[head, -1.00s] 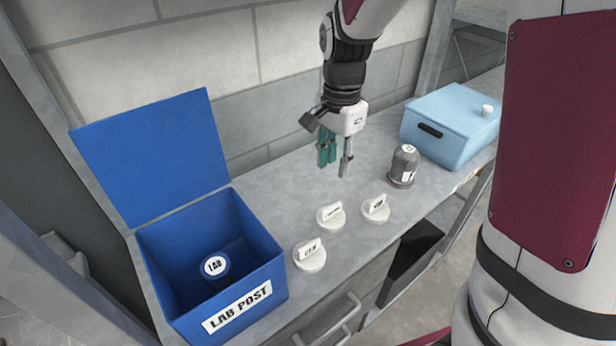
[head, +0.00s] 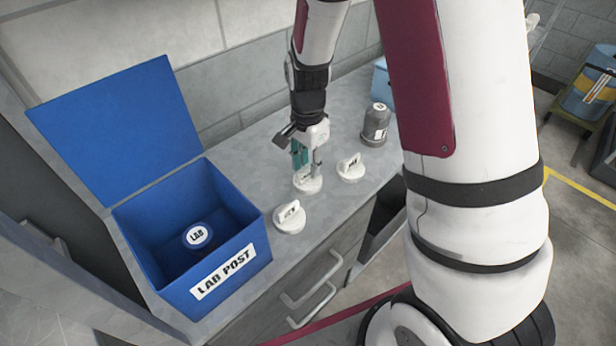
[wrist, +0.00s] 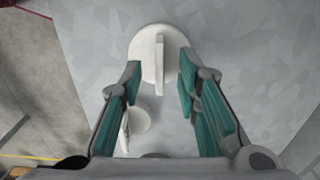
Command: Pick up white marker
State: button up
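Three white round markers with upright labelled tabs stand on the grey counter: a left one (head: 290,217), a middle one (head: 307,184) and a right one (head: 351,168). My gripper (head: 307,164) is low over the middle marker and partly hides it. In the wrist view, the teal-padded fingers of my gripper (wrist: 160,82) are apart. A white marker (wrist: 150,62) lies ahead between the fingertips, its tab upright and lengthwise between them. I see no finger touching the tab. A second white marker (wrist: 141,122) shows lower down, partly behind the left finger.
An open blue box (head: 230,272) marked LAB POST stands left, with a blue LAB-labelled item (head: 197,236) inside. A dark grey capped container (head: 376,124) stands behind the right marker. The counter's front edge is close.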

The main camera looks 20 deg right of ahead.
jog(key=shift+f, duration=1.15)
grip_shut()
jog(key=shift+r, duration=0.2)
jog(key=shift+r, duration=0.6)
notch_tip(320, 180, up, 2)
jog(key=shift+r, duration=0.1)
jog(key=s+d+p, duration=0.1)
jog(key=s+d, duration=0.1)
jog(key=s, duration=0.6)
jog(key=s+d+r, duration=0.1)
jog(key=s, duration=0.6)
jog(key=shift+s+d+r+p, duration=0.15)
jog(key=shift+s+d+p, duration=0.2)
jog(key=shift+p, duration=0.05)
